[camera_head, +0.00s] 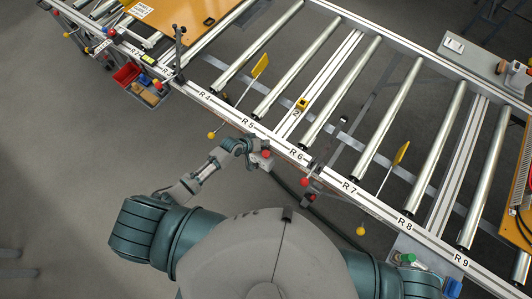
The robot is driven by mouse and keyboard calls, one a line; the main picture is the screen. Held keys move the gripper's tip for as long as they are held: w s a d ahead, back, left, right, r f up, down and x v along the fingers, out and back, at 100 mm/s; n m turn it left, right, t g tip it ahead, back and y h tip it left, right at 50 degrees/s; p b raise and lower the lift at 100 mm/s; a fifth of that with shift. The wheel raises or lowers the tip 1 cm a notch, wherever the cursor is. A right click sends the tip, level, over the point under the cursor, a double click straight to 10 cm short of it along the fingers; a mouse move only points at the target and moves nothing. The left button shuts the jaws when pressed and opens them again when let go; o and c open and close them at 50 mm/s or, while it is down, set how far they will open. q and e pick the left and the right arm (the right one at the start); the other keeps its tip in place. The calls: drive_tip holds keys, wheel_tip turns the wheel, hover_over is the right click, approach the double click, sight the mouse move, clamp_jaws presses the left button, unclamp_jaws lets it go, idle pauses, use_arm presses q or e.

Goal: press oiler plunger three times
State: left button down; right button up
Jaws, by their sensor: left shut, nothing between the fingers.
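My left gripper (262,157) is shut and empty, just outside the conveyor's front rail between the R5 and R6 labels. A small red part (266,153) shows right at its fingertips; I cannot tell whether they touch. A small green-topped item (408,258) sits on a grey plate below R8, near my right shoulder. I cannot tell for certain which of these is the oiler, and no plunger can be made out clearly. My right gripper is not in view.
The roller conveyor's front rail (323,171) runs diagonally across. A red-knobbed lever (304,181) stands right of my left gripper. Yellow balls hang on rods below the rail (211,135) (360,231). The floor at left is clear.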

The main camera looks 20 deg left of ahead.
use_arm(q)
drive_tip(key=b, duration=0.7)
hover_over(267, 152)
drive_tip(key=s, duration=0.1)
drive_tip(key=f, duration=0.5)
drive_tip(key=a+f, duration=0.1)
drive_tip(key=f, duration=0.1)
drive_tip(key=shift+s+f, duration=0.1)
drive_tip(key=shift+f, duration=0.05)
drive_tip(key=shift+d+f+b, duration=0.1)
drive_tip(key=shift+f+b, duration=0.6)
drive_tip(key=shift+f, duration=0.05)
drive_tip(key=shift+f, duration=0.35)
drive_tip(key=shift+f+b, duration=0.8)
drive_tip(key=shift+f, duration=0.2)
idle(0.6)
drive_tip(key=shift+r, duration=0.15)
idle(0.3)
drive_tip(key=shift+r+p, duration=1.3)
drive_tip(key=shift+p, duration=0.15)
